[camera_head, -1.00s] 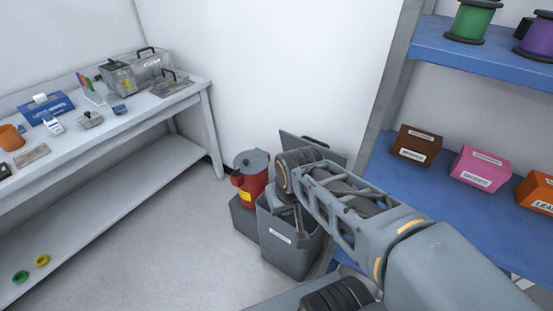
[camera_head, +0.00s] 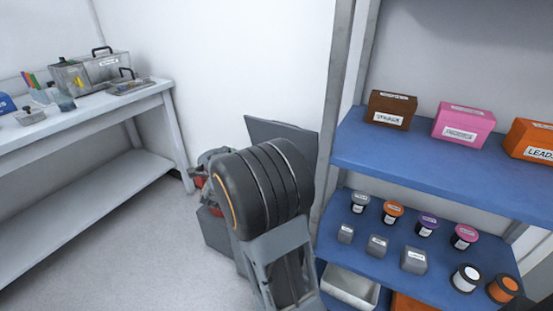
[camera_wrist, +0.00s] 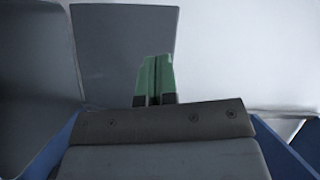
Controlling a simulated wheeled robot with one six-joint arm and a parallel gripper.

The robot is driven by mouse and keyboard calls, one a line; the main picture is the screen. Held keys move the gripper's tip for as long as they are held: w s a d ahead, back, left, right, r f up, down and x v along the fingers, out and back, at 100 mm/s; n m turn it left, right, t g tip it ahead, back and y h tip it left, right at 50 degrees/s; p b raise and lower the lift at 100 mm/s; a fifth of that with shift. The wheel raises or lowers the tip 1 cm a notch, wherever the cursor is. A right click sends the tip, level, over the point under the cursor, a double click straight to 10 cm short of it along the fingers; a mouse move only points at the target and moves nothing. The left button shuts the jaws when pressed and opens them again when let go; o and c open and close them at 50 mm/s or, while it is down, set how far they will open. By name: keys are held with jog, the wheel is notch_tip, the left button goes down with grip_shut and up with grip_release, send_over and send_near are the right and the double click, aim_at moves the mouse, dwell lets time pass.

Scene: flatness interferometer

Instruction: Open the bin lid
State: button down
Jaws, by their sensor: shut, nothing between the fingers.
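The bin's flat dark grey lid (camera_head: 283,130) stands raised and steeply tilted against the white wall in the head view. In the wrist view my gripper (camera_wrist: 156,78) shows as two green fingers pressed together, shut and empty. A flat grey panel (camera_wrist: 115,40), which looks like the lid, stands behind and left of the fingertips. I cannot tell whether the fingers touch it.
A blue shelf unit (camera_head: 350,150) with boxes and small jars stands close on the right. A workbench (camera_head: 160,93) stands left, with clear floor between.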

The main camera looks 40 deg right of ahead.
aim_at(280, 135)
jog(key=s+d+f+m+g+h+b, duration=0.4)
jog(key=s+d+f+m+g+h, duration=0.15)
jog(key=d+m+h, duration=0.2)
jog(key=shift+m+g, duration=0.45)
jog(key=shift+m, duration=0.1)
jog(key=x, duration=0.4)
jog(key=b+x, duration=0.1)
jog(key=x, duration=0.8)
jog(key=shift+w+b, duration=0.3)
jog(key=shift+b, duration=0.1)
